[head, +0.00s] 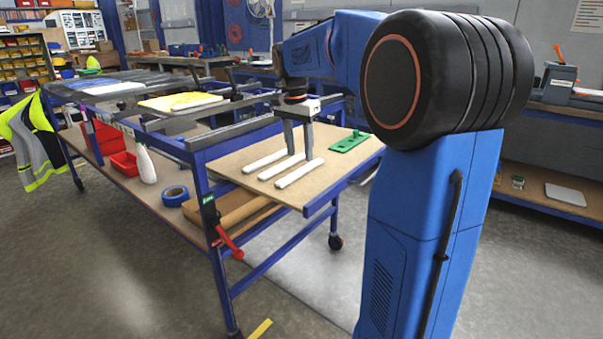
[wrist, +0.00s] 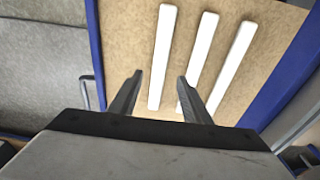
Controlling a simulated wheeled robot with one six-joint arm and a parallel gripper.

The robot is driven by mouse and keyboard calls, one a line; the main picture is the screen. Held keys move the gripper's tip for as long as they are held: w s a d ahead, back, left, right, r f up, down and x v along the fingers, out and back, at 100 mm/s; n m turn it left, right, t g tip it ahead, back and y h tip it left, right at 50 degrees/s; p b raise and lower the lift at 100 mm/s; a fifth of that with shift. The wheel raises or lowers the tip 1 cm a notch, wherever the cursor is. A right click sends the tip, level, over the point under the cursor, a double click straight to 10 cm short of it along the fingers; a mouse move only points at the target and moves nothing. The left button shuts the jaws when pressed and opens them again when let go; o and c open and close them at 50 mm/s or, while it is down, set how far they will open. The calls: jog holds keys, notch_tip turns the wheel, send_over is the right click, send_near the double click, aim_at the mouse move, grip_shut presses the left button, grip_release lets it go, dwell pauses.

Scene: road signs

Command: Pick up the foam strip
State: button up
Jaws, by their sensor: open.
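Three white foam strips lie side by side, apart, on the brown tabletop. In the head view they are the left strip (head: 264,161), the middle strip (head: 281,167) and the right strip (head: 299,174). My gripper (head: 299,154) is open and empty, pointing down over their far ends. In the wrist view the fingers (wrist: 160,78) frame the left strip (wrist: 162,50). The middle strip (wrist: 199,60) runs down behind the right finger, which hides part of it. The right strip (wrist: 233,58) lies clear of the fingers. The exact height above the strips is hard to tell.
A green plate (head: 350,141) lies on the tabletop right of my gripper. The tabletop (head: 335,170) has a blue frame edge. A grey rail and a yellow-topped board (head: 180,102) are to the left. Blue tape (head: 175,195) and a white bottle (head: 146,163) sit on the shelf below.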

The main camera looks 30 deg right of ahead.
aim_at(301, 170)
jog(key=shift+d+f, duration=0.15)
jog(key=shift+f, duration=1.2)
jog(key=shift+d+f, duration=0.1)
jog(key=shift+f, duration=1.2)
jog(key=shift+c, duration=0.4)
grip_shut()
jog(key=shift+r, duration=0.15)
